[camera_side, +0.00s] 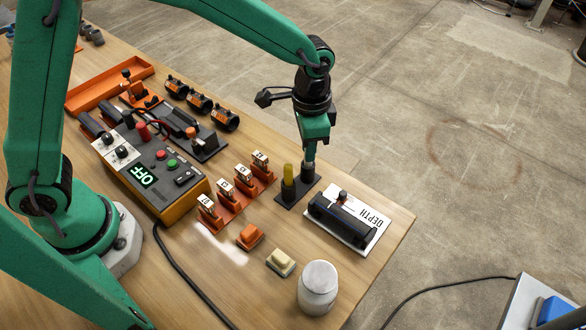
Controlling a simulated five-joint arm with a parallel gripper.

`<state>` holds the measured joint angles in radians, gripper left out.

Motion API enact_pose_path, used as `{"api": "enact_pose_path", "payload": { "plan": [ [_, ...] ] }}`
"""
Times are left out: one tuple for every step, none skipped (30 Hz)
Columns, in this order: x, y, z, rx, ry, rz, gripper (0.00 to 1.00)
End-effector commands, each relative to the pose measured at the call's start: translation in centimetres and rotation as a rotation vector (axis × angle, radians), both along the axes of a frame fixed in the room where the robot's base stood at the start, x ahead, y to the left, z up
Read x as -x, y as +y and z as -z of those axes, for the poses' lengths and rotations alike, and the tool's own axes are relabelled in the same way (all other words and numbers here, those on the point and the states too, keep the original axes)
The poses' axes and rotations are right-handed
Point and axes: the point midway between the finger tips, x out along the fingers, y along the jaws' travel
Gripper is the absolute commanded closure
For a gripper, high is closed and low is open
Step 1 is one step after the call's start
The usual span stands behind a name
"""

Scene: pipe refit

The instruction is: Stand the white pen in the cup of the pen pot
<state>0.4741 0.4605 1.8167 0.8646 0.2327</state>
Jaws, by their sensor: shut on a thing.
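My gripper (309,158) points down over the dark pen pot (287,204) near the table's far right edge. It is shut on a slim, pale grey-white thing that looks like the white pen; only a short piece shows below the fingers. That piece is right over or in the right-hand cup; I cannot tell how deep it sits. A yellow pen (288,174) stands upright in the cup to the left.
A white plate marked DEPTH with a black block (342,219) lies right of the pot. Orange holders (231,196) with white labelled pieces stand left. A white-grey cylinder (318,288), orange block (250,236) and cream block (281,261) are nearer. A control box (158,168) stands farther left.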

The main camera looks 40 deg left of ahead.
Motion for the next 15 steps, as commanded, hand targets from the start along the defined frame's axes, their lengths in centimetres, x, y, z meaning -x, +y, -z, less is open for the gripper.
{"api": "enact_pose_path", "payload": {
  "plan": [
    [-0.01,-0.01,0.00,0.000,0.000,0.000,1.00],
    [0.00,0.00,0.00,0.000,0.000,0.000,1.00],
    [-0.01,-0.01,0.02,0.000,0.000,0.000,1.00],
    [-0.01,-0.01,0.03,0.000,0.000,0.000,1.00],
    [0.00,0.00,0.05,0.000,0.000,0.000,1.00],
    [0.00,0.00,0.08,0.000,0.000,0.000,1.00],
    [0.00,0.00,0.10,0.000,0.000,0.000,1.00],
    [0.00,0.00,0.12,0.000,0.000,0.000,1.00],
    [0.00,0.00,0.16,0.000,0.000,0.000,1.00],
    [0.00,0.00,0.19,0.000,0.000,0.000,1.00],
    [0.00,0.00,0.21,0.000,0.000,0.000,1.00],
    [0.00,0.00,0.25,0.000,0.000,0.000,1.00],
    [0.00,0.00,0.27,0.000,0.000,0.000,1.00],
    [0.00,0.00,0.30,0.000,0.000,0.000,1.00],
    [0.00,0.00,0.34,0.000,0.000,0.000,1.00]
  ]
}}
